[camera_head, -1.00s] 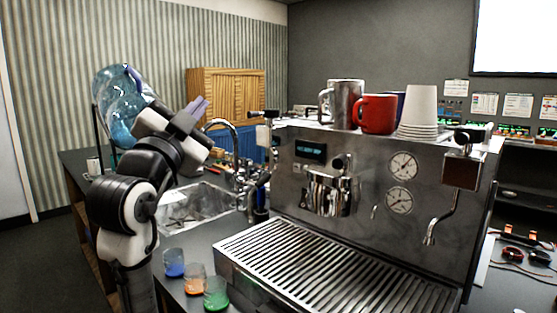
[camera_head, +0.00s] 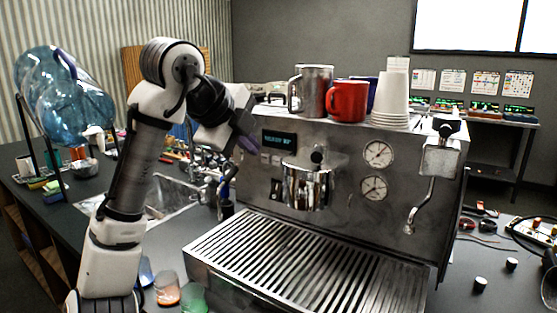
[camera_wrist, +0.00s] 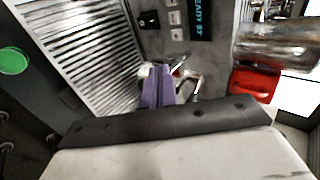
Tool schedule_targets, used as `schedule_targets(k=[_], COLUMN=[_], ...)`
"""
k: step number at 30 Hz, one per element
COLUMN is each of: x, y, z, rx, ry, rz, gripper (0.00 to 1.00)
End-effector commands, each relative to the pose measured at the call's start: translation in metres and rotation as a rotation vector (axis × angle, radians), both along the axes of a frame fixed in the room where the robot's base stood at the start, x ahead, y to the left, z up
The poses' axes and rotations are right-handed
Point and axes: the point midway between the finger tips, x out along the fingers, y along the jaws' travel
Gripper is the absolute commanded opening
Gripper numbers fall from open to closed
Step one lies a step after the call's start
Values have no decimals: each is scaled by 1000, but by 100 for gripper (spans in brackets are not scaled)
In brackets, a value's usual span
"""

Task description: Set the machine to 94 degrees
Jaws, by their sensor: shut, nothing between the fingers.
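The steel espresso machine (camera_head: 340,160) stands on the counter. Its dark display (camera_head: 279,140) is lit with cyan text; in the wrist view the display (camera_wrist: 201,18) reads "READY" and a number beginning with 9, the last digit unclear. Small light buttons (camera_head: 270,159) sit below the display, and the buttons show in the wrist view (camera_wrist: 175,18) beside a black switch (camera_wrist: 149,20). My gripper (camera_head: 248,146), with purple fingers, is shut and empty, just left of the display and apart from the panel. The fingers also show in the wrist view (camera_wrist: 158,86), below the buttons.
A steel pitcher (camera_head: 311,92), red mug (camera_head: 348,101) and paper cups (camera_head: 391,95) stand on the machine. The slatted drip tray (camera_head: 300,262) juts out in front. A steam wand (camera_head: 420,205) hangs right. Orange (camera_head: 167,290) and green (camera_head: 193,299) cups stand near my arm.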

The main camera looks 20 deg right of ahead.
Motion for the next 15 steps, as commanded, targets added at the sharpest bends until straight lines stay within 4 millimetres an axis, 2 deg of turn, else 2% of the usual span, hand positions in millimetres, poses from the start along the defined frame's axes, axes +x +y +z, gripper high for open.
schedule_targets(k=[7,15], x=[7,32], y=[-9,-41], z=[-10,-47], rx=[-1,-1], ry=[1,3], rz=[1,2], gripper=[0,0])
